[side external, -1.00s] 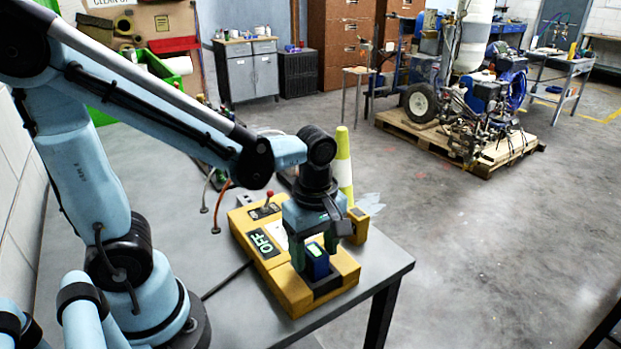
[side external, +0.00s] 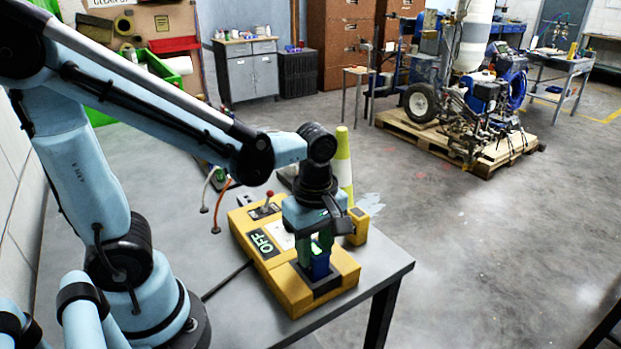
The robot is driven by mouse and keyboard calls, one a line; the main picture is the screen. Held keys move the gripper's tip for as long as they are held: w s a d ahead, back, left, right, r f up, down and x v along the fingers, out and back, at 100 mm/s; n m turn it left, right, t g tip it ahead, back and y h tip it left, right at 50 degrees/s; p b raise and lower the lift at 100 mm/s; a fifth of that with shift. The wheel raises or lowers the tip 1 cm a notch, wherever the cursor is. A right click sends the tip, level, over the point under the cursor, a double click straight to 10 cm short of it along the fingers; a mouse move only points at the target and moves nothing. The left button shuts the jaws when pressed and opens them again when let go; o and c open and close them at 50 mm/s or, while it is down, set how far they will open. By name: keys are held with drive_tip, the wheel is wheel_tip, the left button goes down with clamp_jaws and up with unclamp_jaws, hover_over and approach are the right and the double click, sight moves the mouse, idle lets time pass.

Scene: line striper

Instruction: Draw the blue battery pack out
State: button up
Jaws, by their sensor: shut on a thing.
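The blue battery pack (side external: 319,267) stands upright in the dark slot (side external: 327,285) of the yellow unit (side external: 292,296) on the grey table. A bright green patch shows near its top. My gripper (side external: 322,248) points straight down over the slot and is shut on the upper part of the battery pack. The pack's lower end is hidden in the slot. The fingers hide part of its sides.
The grey table (side external: 388,262) is bare to the right of the unit.

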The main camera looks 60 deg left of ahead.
drive_tip(key=shift+r, duration=0.5)
drive_tip(key=shift+r, duration=2.3)
